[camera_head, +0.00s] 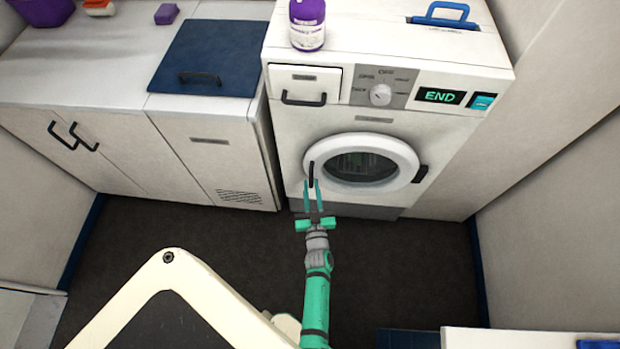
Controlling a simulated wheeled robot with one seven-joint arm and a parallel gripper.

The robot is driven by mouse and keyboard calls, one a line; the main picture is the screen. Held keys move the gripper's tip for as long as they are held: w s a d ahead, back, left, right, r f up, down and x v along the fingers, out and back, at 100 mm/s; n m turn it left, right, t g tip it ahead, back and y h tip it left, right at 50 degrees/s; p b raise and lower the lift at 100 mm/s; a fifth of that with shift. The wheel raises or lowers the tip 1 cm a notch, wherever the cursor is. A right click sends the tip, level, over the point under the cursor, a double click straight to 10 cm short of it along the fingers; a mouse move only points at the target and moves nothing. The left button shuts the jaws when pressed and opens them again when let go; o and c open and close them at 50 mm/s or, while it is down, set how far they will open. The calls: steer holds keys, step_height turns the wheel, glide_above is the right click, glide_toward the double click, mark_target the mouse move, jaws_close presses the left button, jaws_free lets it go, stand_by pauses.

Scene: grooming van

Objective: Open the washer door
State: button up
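The white washer (290,128) stands against the back wall, with "END" on its display (440,96). Its round door (404,158) with a dark glass centre looks shut. A black vertical handle (311,174) is at the door's left edge, and a black piece (420,174) is at its right edge. My green gripper (313,187) points at the door's left side, its fingertips at the lower end of the left handle. The two fingers look apart; I cannot tell whether they touch the handle.
A purple-labelled bottle (307,25) and a blue-handled item (440,18) are on the washer top. A cabinet (205,145) with a blue lid (210,58) stands to the left. A cream frame (125,300) is at front left. Dark floor (400,260) is clear before the washer.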

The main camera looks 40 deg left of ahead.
mark_target(311, 181)
steer(key=shift+x, duration=1.75)
steer(key=shift+c, duration=0.7)
